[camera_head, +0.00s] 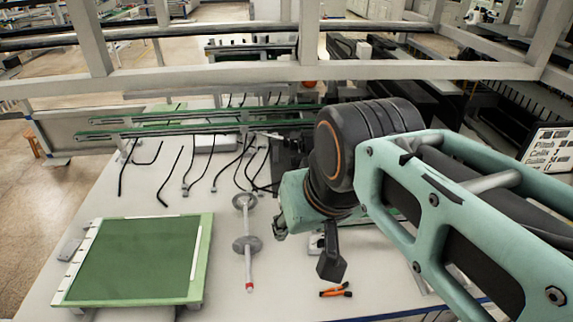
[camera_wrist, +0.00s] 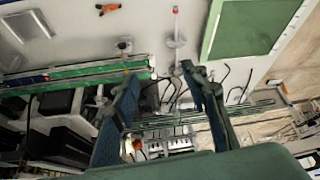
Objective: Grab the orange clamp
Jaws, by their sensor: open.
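The orange clamp (camera_head: 336,290) lies on the white table near its front edge, just right of centre in the head view. It is small, orange with dark parts. In the wrist view the orange clamp (camera_wrist: 108,9) shows at the top edge, left of the finger line and well beyond the fingertips. My gripper (camera_wrist: 160,73) is open and empty, its two dark fingers spread apart. In the head view my arm hangs over the table's right side, and I cannot make out the fingers there.
A green board (camera_head: 140,260) lies on the table's left. A grey rod with two discs (camera_head: 247,245) stands between board and clamp. Dark cables and green rails (camera_head: 200,123) fill the table's back. A pale gantry beam (camera_head: 220,76) crosses behind. The table around the clamp looks clear.

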